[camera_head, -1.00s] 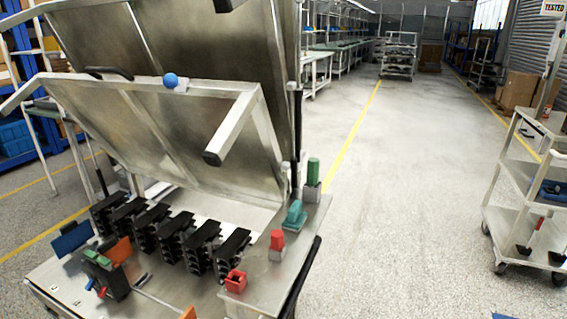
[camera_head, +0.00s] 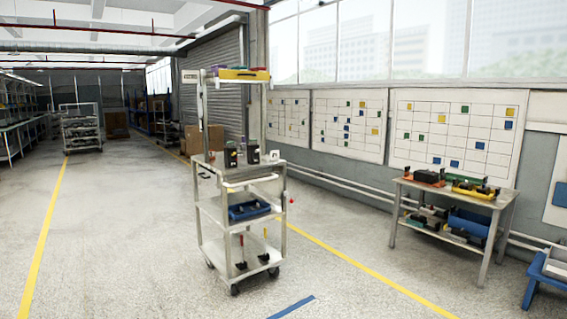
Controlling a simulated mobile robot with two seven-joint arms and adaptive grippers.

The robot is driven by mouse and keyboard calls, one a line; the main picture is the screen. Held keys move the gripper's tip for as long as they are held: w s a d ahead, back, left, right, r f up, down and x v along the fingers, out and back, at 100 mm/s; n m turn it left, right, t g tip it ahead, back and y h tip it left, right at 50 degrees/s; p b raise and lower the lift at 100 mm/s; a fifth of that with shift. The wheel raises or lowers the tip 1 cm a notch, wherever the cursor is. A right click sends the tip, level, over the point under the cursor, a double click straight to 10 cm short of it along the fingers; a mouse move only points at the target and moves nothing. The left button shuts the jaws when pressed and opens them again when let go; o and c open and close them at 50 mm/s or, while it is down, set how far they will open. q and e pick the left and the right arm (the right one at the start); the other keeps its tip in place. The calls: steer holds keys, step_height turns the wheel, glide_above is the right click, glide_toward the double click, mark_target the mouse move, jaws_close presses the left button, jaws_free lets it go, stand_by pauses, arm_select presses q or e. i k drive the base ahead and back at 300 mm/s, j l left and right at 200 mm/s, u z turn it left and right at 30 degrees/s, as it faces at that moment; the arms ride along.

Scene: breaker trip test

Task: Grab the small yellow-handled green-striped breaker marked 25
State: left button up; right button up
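I cannot pick out a yellow-handled, green-striped breaker marked 25 at this distance. Two small dark block-shaped items, a left one (camera_head: 231,156) and a right one (camera_head: 253,155), stand on the middle-height top deck of a grey cart (camera_head: 222,172). Their markings are too small to read. On the cart's bottom shelf are a dark item with a red upright handle (camera_head: 242,250) and one with a yellowish upright handle (camera_head: 266,246). Neither of my grippers is in view.
A blue bin (camera_head: 250,211) sits on the cart's middle shelf, and a yellow tray (camera_head: 240,74) on its overhead shelf. A side table (camera_head: 452,190) with dark items and a yellow holder (camera_head: 474,191) stands right. Open floor (camera_head: 130,230) lies left.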

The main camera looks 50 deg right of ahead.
mark_target(229, 162)
steer(key=i+l+z, duration=0.3)
steer(key=l, duration=0.45)
steer(key=i+l+z, duration=0.3)
steer(key=i+l, duration=0.2)
steer(key=l, duration=0.2)
steer(key=i+l+z, duration=0.25)
steer(key=i+l, duration=0.7)
steer(key=k+l+z, duration=0.05)
steer(key=l, duration=0.1)
